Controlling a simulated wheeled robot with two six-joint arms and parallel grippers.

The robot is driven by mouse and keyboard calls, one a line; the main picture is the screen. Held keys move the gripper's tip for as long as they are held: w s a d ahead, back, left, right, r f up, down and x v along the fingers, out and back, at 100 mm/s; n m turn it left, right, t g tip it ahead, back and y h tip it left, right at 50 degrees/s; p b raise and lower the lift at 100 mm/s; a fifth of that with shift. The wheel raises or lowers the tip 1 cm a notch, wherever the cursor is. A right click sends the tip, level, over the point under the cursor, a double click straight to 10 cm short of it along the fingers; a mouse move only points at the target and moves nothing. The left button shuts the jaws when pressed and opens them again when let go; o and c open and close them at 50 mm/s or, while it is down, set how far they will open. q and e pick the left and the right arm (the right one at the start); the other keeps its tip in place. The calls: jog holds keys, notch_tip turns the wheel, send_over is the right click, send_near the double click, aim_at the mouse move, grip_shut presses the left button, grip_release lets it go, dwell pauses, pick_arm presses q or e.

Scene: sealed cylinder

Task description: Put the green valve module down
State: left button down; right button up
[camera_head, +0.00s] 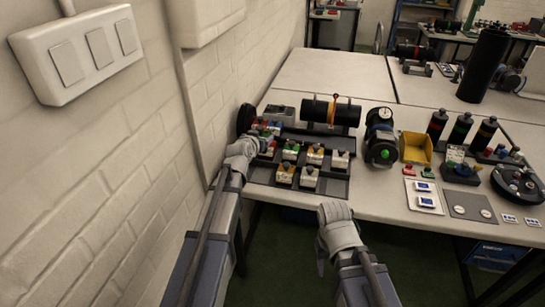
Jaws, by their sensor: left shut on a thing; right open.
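My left gripper (243,148) is at the left edge of the black module tray (325,187), near the wall. It is shut on a small valve module (265,148), mostly hidden by the hand; its colour is hard to tell. A valve module with a green top (291,149) stands in the tray just right of that hand. Modules with yellow or orange tops (315,154) and white ones (340,159) stand beside it. My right gripper (340,228) is open and empty in front of the table's front edge, apart from the modules.
A black cylinder (331,112) lies on a stand behind the tray. A round gauge unit (380,140), a yellow bin (416,148) and several dark bottles (460,130) stand to the right. The white wall (130,170) is close on the left. The table's rear half (335,72) is clear.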

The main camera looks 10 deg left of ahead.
pick_arm(q)
notch_tip(320, 180, down, 5)
jog(key=b, duration=0.3)
jog(key=shift+r+b, duration=0.1)
jog(key=shift+b, duration=0.2)
notch_tip(320, 180, down, 5)
jog(key=b, duration=0.5)
notch_tip(320, 180, down, 4)
jog(key=b, duration=0.4)
jog(key=shift+f, duration=0.25)
jog(key=shift+b, duration=0.3)
jog(key=shift+f, duration=0.2)
grip_release()
